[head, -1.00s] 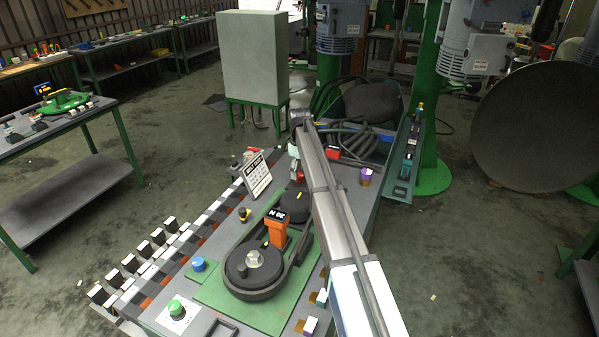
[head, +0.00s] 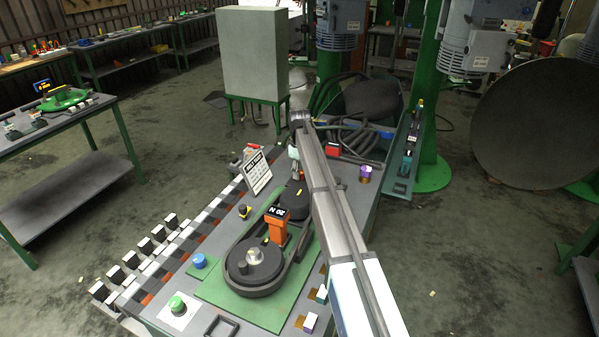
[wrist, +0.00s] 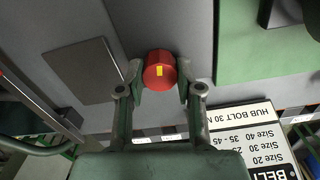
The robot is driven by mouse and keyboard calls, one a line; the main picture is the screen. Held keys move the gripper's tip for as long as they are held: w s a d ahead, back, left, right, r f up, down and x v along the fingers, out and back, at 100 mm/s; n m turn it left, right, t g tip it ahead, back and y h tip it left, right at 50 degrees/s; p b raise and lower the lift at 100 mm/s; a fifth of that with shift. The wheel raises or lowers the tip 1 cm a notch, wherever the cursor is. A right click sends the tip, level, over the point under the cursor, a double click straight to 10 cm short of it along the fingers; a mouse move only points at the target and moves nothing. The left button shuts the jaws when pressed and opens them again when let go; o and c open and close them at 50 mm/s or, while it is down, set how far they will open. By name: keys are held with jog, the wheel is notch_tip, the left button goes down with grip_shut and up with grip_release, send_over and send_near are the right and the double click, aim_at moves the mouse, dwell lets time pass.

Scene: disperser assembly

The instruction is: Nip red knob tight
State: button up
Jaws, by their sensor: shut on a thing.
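The red knob (wrist: 160,72) has a faceted round head with a yellow mark on its face, in the upper middle of the wrist view. My gripper (wrist: 160,82) has one finger on each side of the knob and is shut on it. In the head view my gripper (head: 294,163) is at the far end of the bench, past the rear black pulley (head: 294,197). A black belt (head: 293,255) runs around the rear pulley and the front pulley (head: 252,265) on a green plate (head: 213,286).
An orange gauge (head: 277,229) with a small display stands between the pulleys. A white sign (head: 257,172) leans left of my gripper; it shows close to the right finger in the wrist view (wrist: 245,150). A purple cup (head: 365,173) stands to the right.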

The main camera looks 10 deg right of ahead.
jog(key=shift+m, duration=0.3)
jog(key=m+b, duration=0.1)
jog(key=m, duration=0.3)
jog(key=shift+f+b, duration=0.1)
jog(key=shift+b, duration=0.3)
jog(key=m+b, duration=0.1)
jog(key=m, duration=0.5)
jog(key=shift+m, duration=0.4)
jog(key=m+b, duration=0.1)
jog(key=m, duration=0.9)
jog(key=shift+s+b, duration=0.1)
jog(key=shift+b, duration=0.3)
jog(key=shift+m, duration=0.4)
jog(key=o, duration=1.2)
jog(key=shift+c, duration=0.2)
